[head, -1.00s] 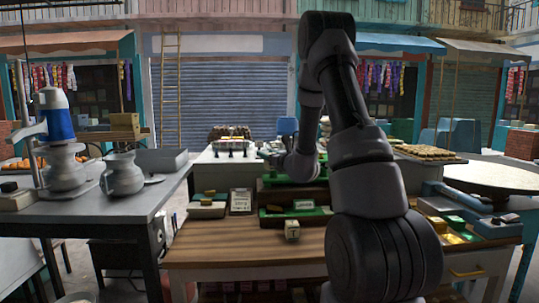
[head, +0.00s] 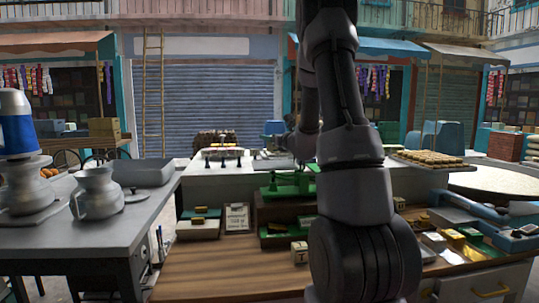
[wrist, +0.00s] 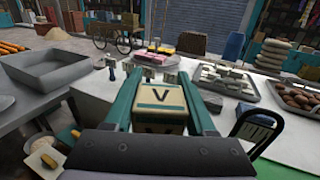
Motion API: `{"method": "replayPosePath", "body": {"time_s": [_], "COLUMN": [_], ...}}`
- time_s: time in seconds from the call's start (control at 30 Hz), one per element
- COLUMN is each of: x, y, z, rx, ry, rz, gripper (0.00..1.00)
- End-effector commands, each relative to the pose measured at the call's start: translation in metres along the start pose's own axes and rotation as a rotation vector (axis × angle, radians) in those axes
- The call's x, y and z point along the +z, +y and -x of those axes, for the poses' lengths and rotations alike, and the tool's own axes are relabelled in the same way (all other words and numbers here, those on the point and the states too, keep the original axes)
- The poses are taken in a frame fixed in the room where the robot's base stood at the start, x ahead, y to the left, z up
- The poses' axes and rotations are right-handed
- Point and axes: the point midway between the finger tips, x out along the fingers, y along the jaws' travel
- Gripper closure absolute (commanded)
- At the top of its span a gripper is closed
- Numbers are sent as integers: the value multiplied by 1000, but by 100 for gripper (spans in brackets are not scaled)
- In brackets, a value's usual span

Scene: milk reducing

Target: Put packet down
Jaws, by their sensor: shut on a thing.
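The packet (wrist: 160,98) is a pale block-like thing with a dark "V" on its face. It sits between the teal fingers of my gripper (wrist: 158,84) in the wrist view, and the gripper is shut on it. Behind it in that view is a white counter (wrist: 92,95). I cannot tell whether the packet touches any surface. In the head view my arm hides the packet and most of the gripper.
A grey tray (wrist: 48,68) is at left in the wrist view. A tray of pink and yellow packs (wrist: 157,56) and a tray of brown goods (wrist: 296,99) lie beyond. A pale lettered block (head: 299,252) stands on the wooden table (head: 225,272).

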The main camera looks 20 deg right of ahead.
Motion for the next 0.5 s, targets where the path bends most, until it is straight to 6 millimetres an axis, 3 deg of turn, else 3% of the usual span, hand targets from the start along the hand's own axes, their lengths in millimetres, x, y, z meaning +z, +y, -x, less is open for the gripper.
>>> {"method": "replayPosePath", "body": {"time_s": [0.5], "x": [-53], "y": [0], "z": [0], "rx": [0], "ry": [-1], "rz": [0], "gripper": [100]}}
